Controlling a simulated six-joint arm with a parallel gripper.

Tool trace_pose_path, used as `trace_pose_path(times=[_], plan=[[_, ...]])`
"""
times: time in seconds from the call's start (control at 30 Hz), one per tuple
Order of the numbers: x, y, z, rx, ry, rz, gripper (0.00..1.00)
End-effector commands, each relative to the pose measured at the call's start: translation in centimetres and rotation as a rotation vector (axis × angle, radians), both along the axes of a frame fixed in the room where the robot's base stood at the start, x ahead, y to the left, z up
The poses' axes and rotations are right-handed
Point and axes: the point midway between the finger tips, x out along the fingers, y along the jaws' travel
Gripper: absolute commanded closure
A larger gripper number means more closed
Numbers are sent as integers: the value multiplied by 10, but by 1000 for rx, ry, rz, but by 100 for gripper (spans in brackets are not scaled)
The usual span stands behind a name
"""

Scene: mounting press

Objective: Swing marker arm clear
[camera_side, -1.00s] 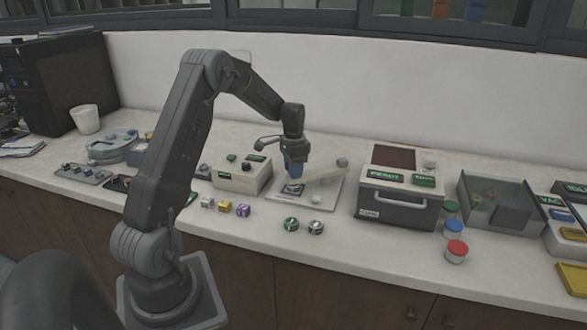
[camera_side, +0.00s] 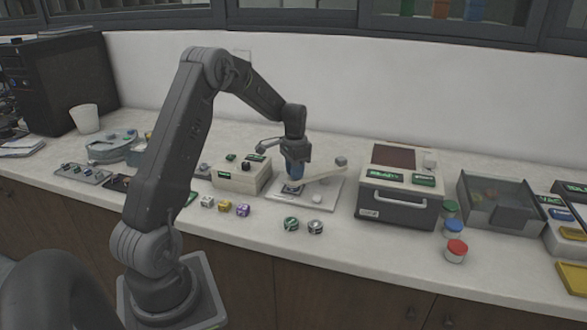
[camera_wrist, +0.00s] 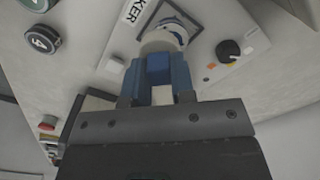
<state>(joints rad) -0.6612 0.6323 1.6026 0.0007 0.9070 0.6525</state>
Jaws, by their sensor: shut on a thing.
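My gripper (camera_side: 293,175) points down at the bar's left end. In the wrist view my gripper's blue fingers (camera_wrist: 160,78) are shut on a pale rounded part with a blue mark (camera_wrist: 165,40), which looks like the marker end of the arm. A label with the letters "KER" (camera_wrist: 135,10) shows beside it. The part between the fingers is mostly hidden.
A beige control box (camera_side: 240,177) stands left of the plate, and a press with a dark top and green displays (camera_side: 400,190) stands to the right. Two round pucks (camera_side: 303,225) and small coloured cubes (camera_side: 225,205) lie in front. Lidded jars (camera_side: 456,249) stand at right.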

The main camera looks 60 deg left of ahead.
Motion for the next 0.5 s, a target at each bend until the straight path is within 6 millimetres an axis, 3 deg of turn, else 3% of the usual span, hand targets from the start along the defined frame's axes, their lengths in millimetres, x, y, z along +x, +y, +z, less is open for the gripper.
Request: trace_pose_path(times=[0.5], plan=[[12,-48,0,0,-3,437,100]])
